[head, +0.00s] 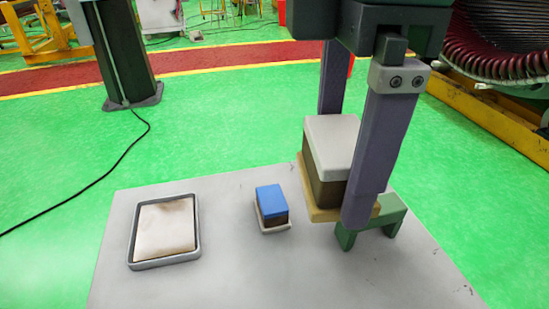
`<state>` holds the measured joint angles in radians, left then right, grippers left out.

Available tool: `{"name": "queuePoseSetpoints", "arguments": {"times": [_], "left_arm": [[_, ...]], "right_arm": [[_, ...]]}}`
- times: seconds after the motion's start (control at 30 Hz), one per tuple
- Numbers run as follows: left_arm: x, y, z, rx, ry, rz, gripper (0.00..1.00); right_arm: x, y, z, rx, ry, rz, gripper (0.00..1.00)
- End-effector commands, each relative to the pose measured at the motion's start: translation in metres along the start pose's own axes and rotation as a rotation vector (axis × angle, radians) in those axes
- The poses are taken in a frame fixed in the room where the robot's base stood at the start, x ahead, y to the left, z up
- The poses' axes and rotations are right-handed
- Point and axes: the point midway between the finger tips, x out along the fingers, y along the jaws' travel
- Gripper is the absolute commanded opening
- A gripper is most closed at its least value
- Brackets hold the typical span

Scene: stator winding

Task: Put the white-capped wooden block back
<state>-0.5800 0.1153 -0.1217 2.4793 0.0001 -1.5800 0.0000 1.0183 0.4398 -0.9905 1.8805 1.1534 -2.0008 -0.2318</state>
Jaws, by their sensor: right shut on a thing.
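The white-capped wooden block (330,148) has a pale grey-white top and dark brown sides. It is at the right part of the grey table. A tan plate (321,213) shows at its foot; I cannot tell whether it is part of the block. My right gripper (346,165) comes down from above and is shut on the block, one long finger in front at the right, the other behind. The block looks upright. The front finger hides part of its right side. Whether it touches what is under it is unclear. My left gripper is not in view.
A small blue-capped block (271,203) on a pale base stands mid-table. A grey-rimmed tray (135,266) with a pale, empty-looking inside lies at left. A green stand (392,212) is close behind the front finger's tip. The table's front (300,285) is clear.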

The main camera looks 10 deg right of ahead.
Motion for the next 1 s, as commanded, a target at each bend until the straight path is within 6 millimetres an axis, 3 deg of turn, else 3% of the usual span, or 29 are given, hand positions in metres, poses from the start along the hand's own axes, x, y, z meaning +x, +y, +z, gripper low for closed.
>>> {"name": "queuePoseSetpoints", "arguments": {"times": [0.03, 0.27, 0.63, 0.73, 1.0], "left_arm": [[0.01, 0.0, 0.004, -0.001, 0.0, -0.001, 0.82], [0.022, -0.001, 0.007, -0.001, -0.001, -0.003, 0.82], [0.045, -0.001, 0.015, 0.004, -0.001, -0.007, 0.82], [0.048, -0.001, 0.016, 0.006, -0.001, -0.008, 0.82], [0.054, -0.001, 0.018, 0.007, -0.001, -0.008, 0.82]], "right_arm": [[0.014, -0.003, -0.004, -0.065, 0.005, -0.003, 0.42], [0.048, -0.006, -0.008, -0.175, 0.006, -0.005, 0.42], [0.151, -0.006, -0.008, -0.173, 0.004, -0.005, 0.42], [0.168, -0.006, -0.009, -0.173, 0.006, -0.003, 0.42], [0.191, -0.006, -0.009, -0.172, 0.005, -0.002, 0.42]]}}
